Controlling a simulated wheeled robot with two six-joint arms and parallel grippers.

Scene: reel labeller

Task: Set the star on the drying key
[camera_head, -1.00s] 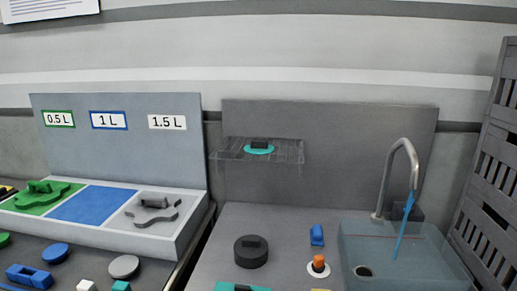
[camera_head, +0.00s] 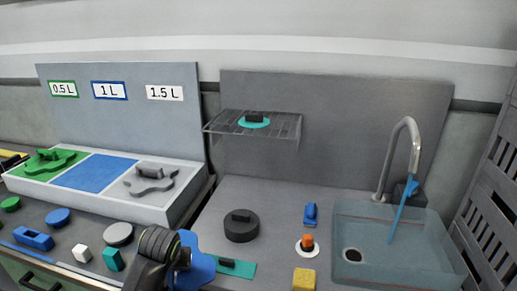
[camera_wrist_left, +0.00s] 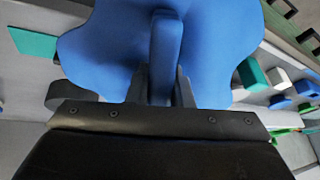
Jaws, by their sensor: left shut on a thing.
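My left gripper (camera_head: 184,258) is shut on the upright grip bar of a blue, wavy-edged plate (camera_head: 203,268), which looks like the star. In the left wrist view the blue plate (camera_wrist_left: 210,45) fills the top, with its bar (camera_wrist_left: 165,50) between the fingers (camera_wrist_left: 162,88). The plate is at the front of the counter, beside a teal plate. A wire drying rack (camera_head: 285,130) on the grey back panel bears a teal disc (camera_head: 252,123) with a dark block on it. I cannot tell which piece is the key. My right gripper is out of view.
A black round piece (camera_head: 241,227), a teal plate (camera_head: 236,268), a yellow sponge (camera_head: 304,279) and an orange-topped button (camera_head: 307,243) lie on the counter. A sink (camera_head: 395,265) with a tap (camera_head: 412,140) is right. The labelled tray's blue section (camera_head: 92,174) is empty.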

